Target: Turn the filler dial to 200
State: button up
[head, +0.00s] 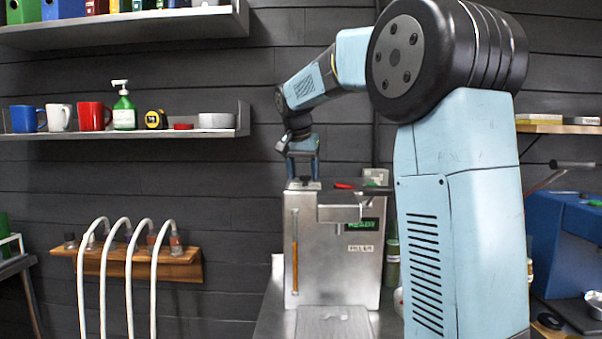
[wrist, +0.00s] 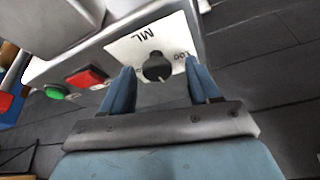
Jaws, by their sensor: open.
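The filler (head: 335,265) is a steel machine with a lit READY display and a FILLER label in the head view. Its dial (wrist: 157,68) is a black round knob on a white plate marked ML in the wrist view. A number, seemingly 100, shows on the plate right of the knob; a 200 mark cannot be made out. A pale pointer line shows on the knob's near side. My gripper (wrist: 159,78) is open, one finger on each side of the dial with gaps showing. In the head view my gripper (head: 303,165) points down over the filler's top left; the dial is hidden there.
A red button (wrist: 87,77) and a green button (wrist: 56,91) sit left of the dial in the wrist view. White hoses (head: 128,275) hang from a wooden rack at left. A blue machine (head: 565,240) stands at right.

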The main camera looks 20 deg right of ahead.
jog(key=v, duration=1.3)
jog(key=shift+s+r, duration=0.2)
jog(key=shift+r, duration=0.05)
jog(key=shift+a, duration=0.1)
